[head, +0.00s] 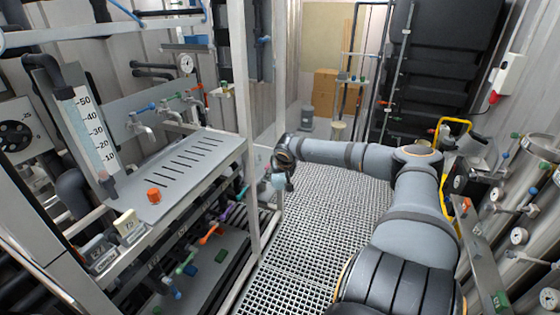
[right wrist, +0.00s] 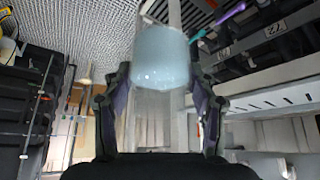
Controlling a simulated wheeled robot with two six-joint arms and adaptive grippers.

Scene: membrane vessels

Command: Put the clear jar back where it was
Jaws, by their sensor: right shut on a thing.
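The clear jar (right wrist: 160,58) is a pale bluish see-through vessel. In the right wrist view it sits between the two fingers of my right gripper (right wrist: 160,88), which is shut on it. In the head view my right gripper (head: 284,172) is out over the grated floor, just right of the bench frame's front post. A small pale part of the jar (head: 278,182) shows there, with the rest hidden by the gripper. My left gripper is not in view.
The slotted grey bench top (head: 190,165) at the left bears an orange cap (head: 154,195). Upright frame posts (head: 243,100) stand between bench and aisle. Coloured valves line the lower shelf. The grated floor (head: 330,205) is clear. Gauges and pipes line the right wall.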

